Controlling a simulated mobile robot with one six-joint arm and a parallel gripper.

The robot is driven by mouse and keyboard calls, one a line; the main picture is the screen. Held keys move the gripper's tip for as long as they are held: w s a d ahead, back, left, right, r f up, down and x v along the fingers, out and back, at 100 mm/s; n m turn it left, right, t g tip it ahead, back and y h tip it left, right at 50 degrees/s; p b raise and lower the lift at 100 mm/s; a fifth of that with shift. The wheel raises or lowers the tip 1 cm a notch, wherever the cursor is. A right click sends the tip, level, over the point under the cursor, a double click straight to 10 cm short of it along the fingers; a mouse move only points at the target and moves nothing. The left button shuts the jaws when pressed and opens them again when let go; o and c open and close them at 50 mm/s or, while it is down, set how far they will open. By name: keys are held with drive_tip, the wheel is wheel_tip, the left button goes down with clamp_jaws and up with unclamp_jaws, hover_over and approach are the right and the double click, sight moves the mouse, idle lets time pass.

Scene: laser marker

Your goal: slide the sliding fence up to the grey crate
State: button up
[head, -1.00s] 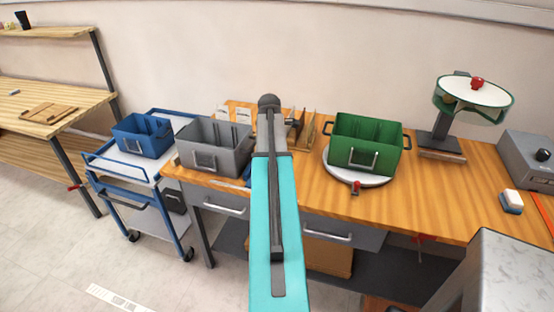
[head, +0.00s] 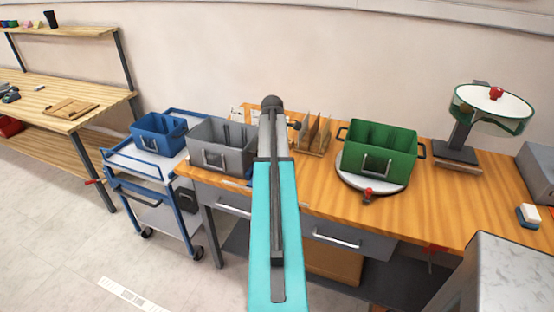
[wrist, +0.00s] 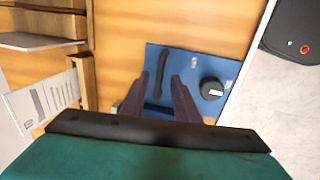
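The grey crate (head: 207,158) stands on the wooden bench left of my arm in the head view. I cannot surely identify the sliding fence. A flat blue plate (wrist: 207,66) with a black bar handle (wrist: 163,73) and a round black knob (wrist: 211,88) lies on the wood in the wrist view; it may be part of the fence. My gripper (wrist: 170,64) is over this plate, its two dark fingers apart, with nothing seen held between them. Whether they touch the plate is unclear. In the head view my arm hides the gripper and the bench behind it.
A green crate (head: 392,145) sits on a round white turntable (head: 352,182) to the right. A blue crate (head: 158,140) stands on a cart beside the bench. A wooden rack (head: 317,135) with upright panels is behind my arm. The bench right of the green crate has free room.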

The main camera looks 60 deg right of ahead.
drive_tip(key=shift+r, duration=0.1)
wheel_tip(320, 180, up, 13)
drive_tip(key=a+b, duration=0.2)
drive_tip(key=b, duration=0.1)
drive_tip(key=shift+s+a+r, duration=0.2)
drive_tip(key=shift+a, duration=0.1)
idle(0.6)
idle(0.5)
